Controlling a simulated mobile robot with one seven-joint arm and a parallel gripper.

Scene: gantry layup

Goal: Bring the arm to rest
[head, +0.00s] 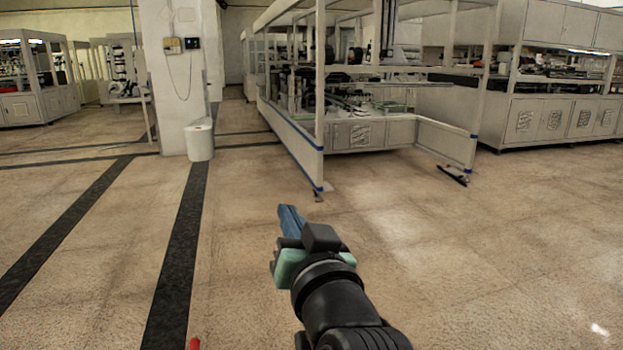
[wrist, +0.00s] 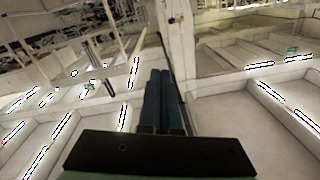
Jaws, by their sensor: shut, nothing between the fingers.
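My gripper (head: 287,212) shows in the head view at the lower middle, at the end of my black arm. Its blue fingers point away from me and slightly up and left, above open floor. In the wrist view the two blue fingers of my gripper (wrist: 164,80) lie side by side, closed together, with nothing held. The black gripper body fills the bottom of that view. The wrist view looks up toward the ceiling and its bright lights. Nothing touches the gripper in either view.
A gantry machine (head: 370,135) with a white frame stands ahead. A pillar (head: 180,75) with a white bin (head: 199,142) is at left. White cabinets (head: 555,120) stand at right. A small red object (head: 194,343) shows at the bottom edge. The floor (head: 450,260) around the arm is clear.

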